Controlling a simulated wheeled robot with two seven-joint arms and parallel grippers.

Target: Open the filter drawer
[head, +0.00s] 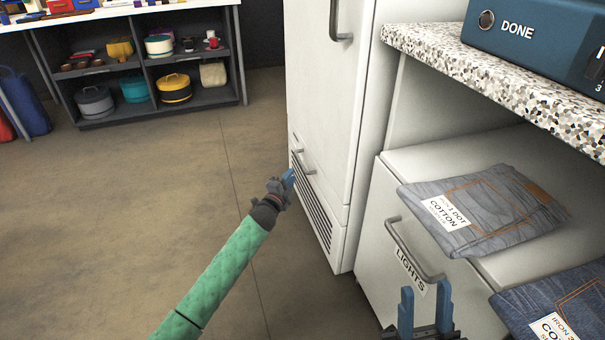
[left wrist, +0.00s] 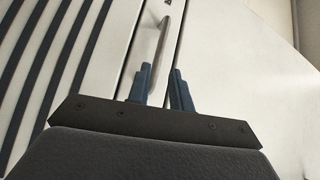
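The white cabinet's low front panel with dark vent slats (head: 318,208) appears to be the filter drawer. It looks flush with the cabinet, and its slats (left wrist: 50,60) fill the left of the left wrist view. A small grey bar handle (head: 303,161) sits near its top. My left gripper (head: 289,178) is right by this handle, in front of the panel. In the left wrist view its blue fingers are apart, and the handle (left wrist: 164,40) runs just beyond the tips; I cannot tell if they touch it. My right gripper (head: 425,298) is open and empty at bottom right.
A tall door handle (head: 334,22) is higher on the cabinet. To the right are a drawer labelled LIGHTS (head: 375,255), folded denim (head: 485,208) and a speckled counter (head: 500,85) with a blue DONE box (head: 530,35). Shelves (head: 150,85) stand far left. The floor (head: 110,220) at left is clear.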

